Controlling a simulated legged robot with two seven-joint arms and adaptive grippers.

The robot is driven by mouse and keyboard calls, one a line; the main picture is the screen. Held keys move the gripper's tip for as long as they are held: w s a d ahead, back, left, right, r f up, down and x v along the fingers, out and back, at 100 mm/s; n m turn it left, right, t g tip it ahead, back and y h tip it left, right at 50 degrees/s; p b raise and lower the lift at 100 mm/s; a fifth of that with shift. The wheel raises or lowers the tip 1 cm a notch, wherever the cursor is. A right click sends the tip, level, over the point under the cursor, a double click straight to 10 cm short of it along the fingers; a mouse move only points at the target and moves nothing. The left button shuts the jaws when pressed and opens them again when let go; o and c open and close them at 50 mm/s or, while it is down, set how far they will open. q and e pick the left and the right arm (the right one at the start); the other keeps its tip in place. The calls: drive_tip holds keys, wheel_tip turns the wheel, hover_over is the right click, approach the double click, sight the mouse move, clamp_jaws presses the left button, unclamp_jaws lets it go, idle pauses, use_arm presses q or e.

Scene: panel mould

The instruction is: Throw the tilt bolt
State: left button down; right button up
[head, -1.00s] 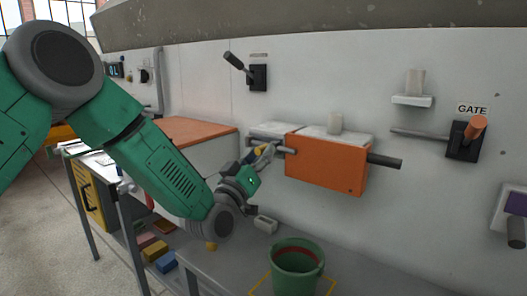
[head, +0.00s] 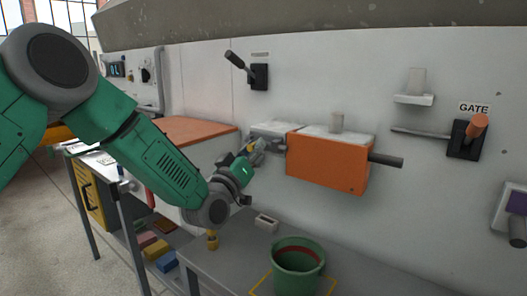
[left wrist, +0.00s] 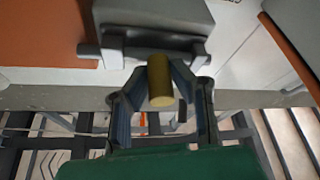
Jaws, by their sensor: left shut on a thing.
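The tilt bolt shows in the left wrist view as a short brass-coloured round knob (left wrist: 160,82), just in front of a grey block with a cross bar (left wrist: 150,50). My left gripper (left wrist: 160,100) has its two fingers on either side of the knob and is shut on it. In the head view my left gripper (head: 257,152) is at the left end of the orange box (head: 327,163) on the wall, beside a grey housing (head: 280,130). The fingers largely hide the knob there. My right gripper is not in view.
A green bucket (head: 298,268) stands on the grey bench below. A GATE lever (head: 468,135) is on the wall at the right, and a black lever (head: 256,75) is above the gripper. A dark rod (head: 385,160) sticks out of the orange box's right side.

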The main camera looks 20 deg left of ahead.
use_arm(q)
drive_tip(key=a, duration=0.1)
drive_tip(key=w+a, duration=0.1)
drive_tip(key=shift+a, duration=0.3)
drive_tip(key=c, duration=1.4)
unclamp_jaws()
drive_tip(key=shift+c, duration=0.2)
drive_tip(key=shift+a, duration=0.1)
drive_tip(key=v, duration=1.2)
drive_tip(key=shift+a+f, duration=0.1)
drive_tip(key=shift+f, duration=0.05)
